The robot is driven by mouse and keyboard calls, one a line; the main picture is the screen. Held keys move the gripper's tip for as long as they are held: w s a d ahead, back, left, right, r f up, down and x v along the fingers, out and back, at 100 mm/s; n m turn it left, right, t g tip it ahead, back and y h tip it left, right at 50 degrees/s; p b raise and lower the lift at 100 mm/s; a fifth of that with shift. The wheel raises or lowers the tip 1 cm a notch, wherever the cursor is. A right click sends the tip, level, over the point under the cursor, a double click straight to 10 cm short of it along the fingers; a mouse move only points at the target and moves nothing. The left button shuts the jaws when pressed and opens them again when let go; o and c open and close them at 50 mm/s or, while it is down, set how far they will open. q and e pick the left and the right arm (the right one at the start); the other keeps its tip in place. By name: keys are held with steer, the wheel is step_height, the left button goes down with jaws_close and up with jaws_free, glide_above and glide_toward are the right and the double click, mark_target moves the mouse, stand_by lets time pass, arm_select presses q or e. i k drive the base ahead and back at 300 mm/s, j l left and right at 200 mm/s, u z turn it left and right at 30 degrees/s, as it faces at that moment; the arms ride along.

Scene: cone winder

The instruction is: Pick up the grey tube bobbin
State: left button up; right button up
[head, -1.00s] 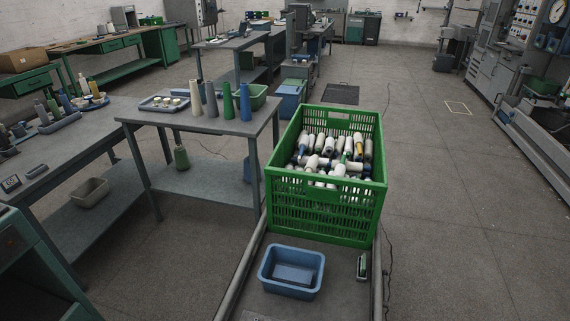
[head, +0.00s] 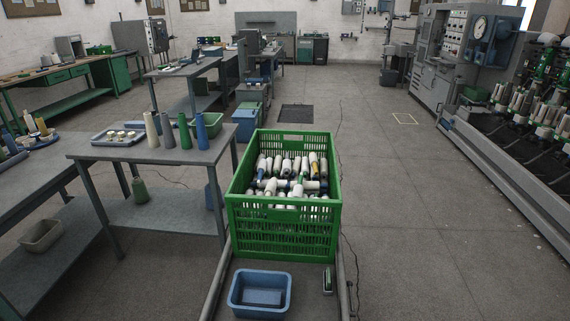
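A tall grey tube bobbin (head: 168,132) stands upright on the grey table (head: 130,152) left of centre in the head view. It stands in a row with a beige tube (head: 152,130) on its left, and a green tube (head: 184,132) and a blue tube (head: 202,132) on its right. The tubes stand close together. Neither of my grippers is in view, so I cannot see whether they are open or shut.
A green crate (head: 281,240) full of bobbins stands right of the table, with a blue bin (head: 260,292) in front. The floor at right is clear up to the winding machine (head: 525,125).

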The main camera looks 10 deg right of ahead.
mark_target(287, 163)
steer(key=z, duration=1.15)
steer(key=l+z, duration=0.35)
steer(key=i+l+z, duration=0.15)
steer(key=l+z, duration=0.15)
steer(key=l, duration=0.15)
steer(key=i+l, duration=0.8)
steer(key=l, duration=0.15)
steer(key=i+u, duration=0.35)
steer(key=i+l+u, duration=0.1)
steer(key=i+u, duration=0.25)
steer(key=i, duration=0.15)
steer(key=i+l+u, duration=0.3)
steer(key=i+j+u, duration=0.1)
steer(key=i+u, duration=0.3)
steer(key=i+l+u, duration=0.1)
steer(key=i+u, duration=0.3)
steer(key=i+l+u, duration=0.2)
steer(key=i+u, duration=0.25)
steer(key=i, duration=0.05)
